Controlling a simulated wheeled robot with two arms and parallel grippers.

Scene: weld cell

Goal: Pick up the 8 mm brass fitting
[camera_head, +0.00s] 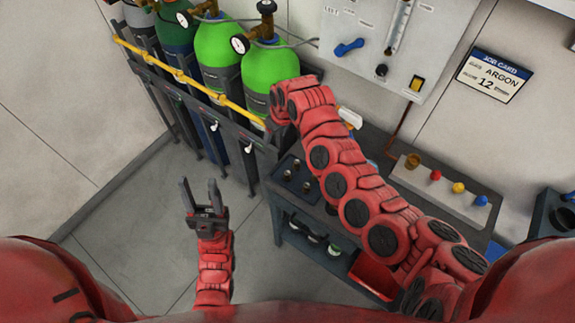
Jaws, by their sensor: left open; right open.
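A dark tray (283,190) on the cart top holds several small round fittings (306,187). They are too small for me to read any size or tell which is 8 mm. A brass-coloured piece (412,161) stands on a pale strip to the right. My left gripper (200,188) is open and empty, above the floor, left of the cart and apart from the tray. My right arm reaches in from the right, over the cart, to the front of the green cylinders. Its gripper is hidden behind the arm, and the arm covers part of the cart top.
Green gas cylinders (218,50) stand in a rack with a yellow rail (180,76) at the back. Red, yellow and blue caps sit on the pale strip (440,200). A wall card (493,76) reads ARGON, 12. A red bin (372,275) is low on the cart. Floor at left is clear.

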